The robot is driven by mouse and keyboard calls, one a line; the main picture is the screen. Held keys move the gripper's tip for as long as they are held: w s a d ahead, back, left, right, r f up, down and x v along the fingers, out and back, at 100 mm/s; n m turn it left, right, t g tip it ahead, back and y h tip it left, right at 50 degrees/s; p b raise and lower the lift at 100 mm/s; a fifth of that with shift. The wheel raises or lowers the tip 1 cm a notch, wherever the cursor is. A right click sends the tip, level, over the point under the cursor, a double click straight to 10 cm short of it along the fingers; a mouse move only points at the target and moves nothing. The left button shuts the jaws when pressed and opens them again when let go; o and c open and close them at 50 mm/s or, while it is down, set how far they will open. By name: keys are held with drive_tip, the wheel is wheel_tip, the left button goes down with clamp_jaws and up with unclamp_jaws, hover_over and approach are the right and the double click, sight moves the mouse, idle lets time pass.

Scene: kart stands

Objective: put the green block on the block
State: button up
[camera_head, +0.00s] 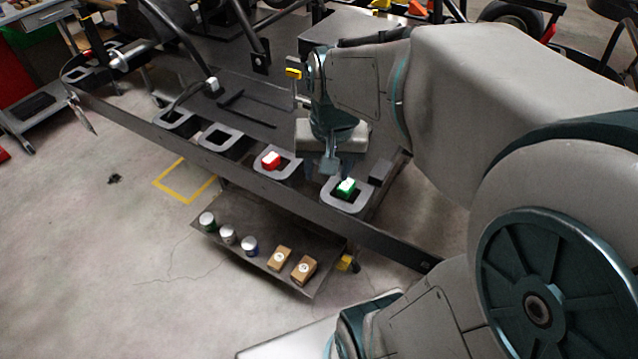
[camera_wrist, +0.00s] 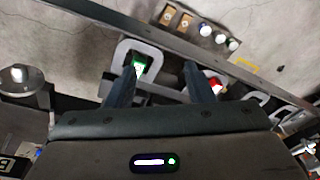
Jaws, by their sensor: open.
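The green block (camera_head: 346,188), with a white top, sits in a grey square-ringed recess (camera_head: 358,207) near the right end of the dark bench. It also shows in the wrist view (camera_wrist: 141,64), beside my left-hand finger. The red block (camera_head: 270,161), also white on top, sits in the neighbouring ringed recess to its left. It shows partly in the wrist view (camera_wrist: 216,86), just beyond my right-hand finger. My gripper (camera_head: 331,168) is open and empty, close behind and a little left of the green block; its fingers (camera_wrist: 160,68) point toward the bench's front edge.
Two more ringed recesses (camera_head: 221,138) lie left of the red block. A small dark box (camera_head: 381,172) stands right of the green block. A raised rail runs along the bench front. A lower shelf (camera_head: 245,262) holds several cans and small cardboard boxes (camera_head: 280,259).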

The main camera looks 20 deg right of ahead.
drive_tip(key=s+a+n+t, duration=0.1)
drive_tip(key=s+a+n, duration=0.2)
drive_tip(key=s+n, duration=0.1)
drive_tip(key=shift+s+a+f, duration=0.35)
drive_tip(key=shift+s+a, duration=0.05)
drive_tip(key=shift+s, duration=0.35)
idle(0.6)
